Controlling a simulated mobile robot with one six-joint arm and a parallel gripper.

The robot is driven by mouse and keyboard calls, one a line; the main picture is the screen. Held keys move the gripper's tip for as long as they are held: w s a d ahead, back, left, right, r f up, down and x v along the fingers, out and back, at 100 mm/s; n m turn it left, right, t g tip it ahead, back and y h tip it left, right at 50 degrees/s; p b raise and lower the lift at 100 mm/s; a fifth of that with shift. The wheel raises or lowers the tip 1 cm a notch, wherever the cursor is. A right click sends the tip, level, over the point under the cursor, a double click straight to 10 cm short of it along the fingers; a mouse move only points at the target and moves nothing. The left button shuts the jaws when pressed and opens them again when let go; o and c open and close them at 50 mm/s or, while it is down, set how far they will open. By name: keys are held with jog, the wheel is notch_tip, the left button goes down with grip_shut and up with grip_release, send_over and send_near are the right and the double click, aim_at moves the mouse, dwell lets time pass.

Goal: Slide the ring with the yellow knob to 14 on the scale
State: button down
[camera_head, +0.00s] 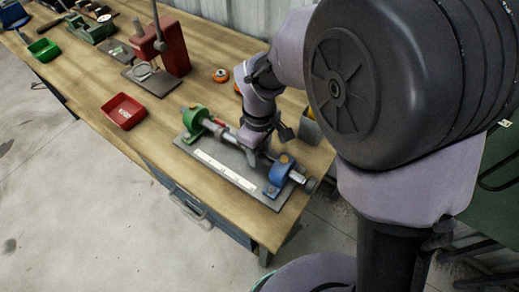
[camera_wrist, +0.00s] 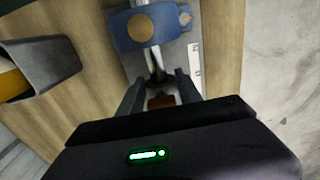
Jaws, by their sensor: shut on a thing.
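A shaft fixture stands on a grey base plate (camera_head: 187,145) on the bench, with a green end block (camera_head: 193,119) at the left and a blue end block (camera_head: 281,171) at the right. A white scale (camera_head: 224,170) lies along its front; the numbers are too small to read. My gripper (camera_head: 251,156) is over the shaft, nearer the blue block. In the wrist view my gripper (camera_wrist: 160,95) is shut on a brownish-yellow knob (camera_wrist: 160,102). The ring under it is mostly hidden. The scale's end (camera_wrist: 195,62) shows beside the blue block (camera_wrist: 165,40).
A red tray (camera_head: 124,111) and a red press (camera_head: 172,47) stand farther left on the bench. A grey bin (camera_wrist: 45,65) stands close to the fixture in the wrist view. The blue block has a round orange-tan top (camera_wrist: 140,27). Bare wood lies in front of the plate.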

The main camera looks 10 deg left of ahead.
jog(key=a, duration=0.1)
jog(key=w+a+p, duration=0.1)
jog(key=shift+a+r, duration=0.1)
jog(key=shift+a, duration=0.25)
jog(key=shift+w+a, duration=0.1)
jog(key=c, duration=0.8)
grip_release()
notch_tip(320, 180, up, 17)
jog(key=p, duration=0.7)
jog(key=shift+r, duration=0.1)
